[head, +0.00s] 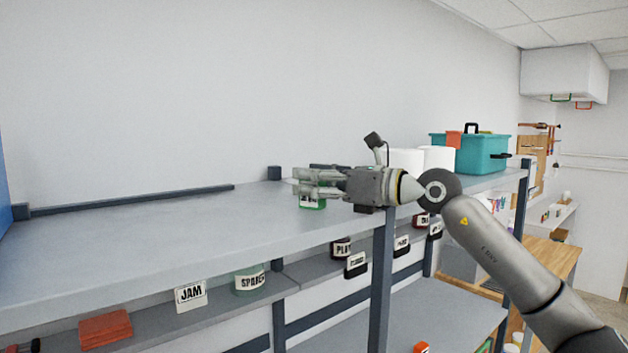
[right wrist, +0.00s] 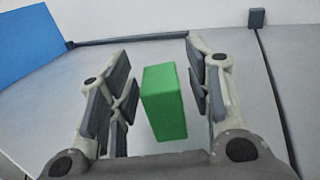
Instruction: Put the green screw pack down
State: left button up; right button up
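The green screw pack (right wrist: 164,103) stands upright between the two fingers of my right gripper (right wrist: 158,58) in the right wrist view. Narrow gaps show between the pack and the finger pads, so the gripper looks open around it. In the head view my right gripper (head: 300,184) reaches left over the upper shelf (head: 150,238), near its front edge. The pack's green lower part (head: 313,205) with a white label shows just under the fingers, at about shelf level. The fingers hide the rest of it. My left gripper is not in view.
The upper shelf left of the gripper is bare. White rolls (head: 438,158) and a teal toolbox (head: 483,153) stand to the right. A blue panel (right wrist: 28,45) is at the far left.

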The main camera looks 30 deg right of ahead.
jog(key=shift+r, duration=0.1)
jog(key=shift+r, duration=0.2)
jog(key=b+v, duration=0.1)
jog(key=v, duration=0.1)
jog(key=b+v, duration=0.1)
jog(key=v, duration=0.1)
jog(key=b+v, duration=0.2)
jog(key=shift+s+d+f, duration=0.1)
jog(key=shift+f, duration=0.25)
jog(key=shift+s+d+r, duration=0.2)
jog(key=shift+s+r, duration=0.05)
jog(key=shift+s, duration=0.35)
